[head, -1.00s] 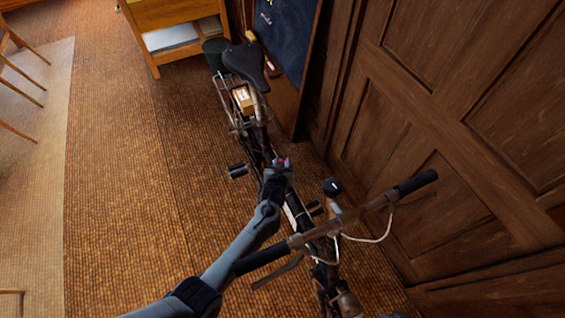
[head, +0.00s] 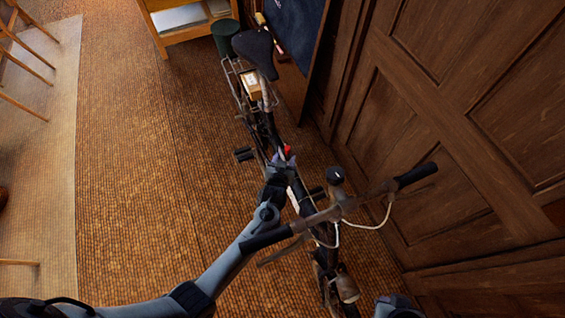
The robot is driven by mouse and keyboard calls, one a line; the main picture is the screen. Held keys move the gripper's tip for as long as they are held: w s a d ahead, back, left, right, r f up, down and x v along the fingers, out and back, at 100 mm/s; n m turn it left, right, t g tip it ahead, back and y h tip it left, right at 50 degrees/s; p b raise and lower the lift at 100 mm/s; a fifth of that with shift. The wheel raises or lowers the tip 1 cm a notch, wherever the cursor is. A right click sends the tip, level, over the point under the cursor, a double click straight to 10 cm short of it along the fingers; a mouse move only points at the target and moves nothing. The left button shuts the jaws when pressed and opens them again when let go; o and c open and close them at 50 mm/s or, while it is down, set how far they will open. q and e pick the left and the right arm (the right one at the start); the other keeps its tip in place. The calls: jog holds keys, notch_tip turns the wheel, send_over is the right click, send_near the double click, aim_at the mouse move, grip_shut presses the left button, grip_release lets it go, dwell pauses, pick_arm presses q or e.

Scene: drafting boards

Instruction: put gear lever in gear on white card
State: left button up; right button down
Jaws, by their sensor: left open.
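A bicycle (head: 325,255) stands beside the wood-panelled wall. A small red-tipped part (head: 287,150) on its frame looks like the gear lever. My left gripper (head: 284,159) is open right at this red part; its fingers partly hide the lever, and I cannot tell whether they touch it. A narrow white patch (head: 292,196) on the frame just below my left wrist may be the white card, but any markings are too small to read. A dark part of my right arm shows at the bottom edge; its gripper does not show.
The saddle (head: 255,50), a small box (head: 251,84) and a dark green bin (head: 225,38) are farther back. The wall (head: 460,150) closes the right side.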

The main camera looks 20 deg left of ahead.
pick_arm(q)
jog(key=p+v, duration=0.1)
jog(key=v, duration=0.2)
jog(key=shift+s+d+r, duration=0.1)
jog(key=shift+s+r, duration=0.1)
jog(key=shift+s, duration=0.15)
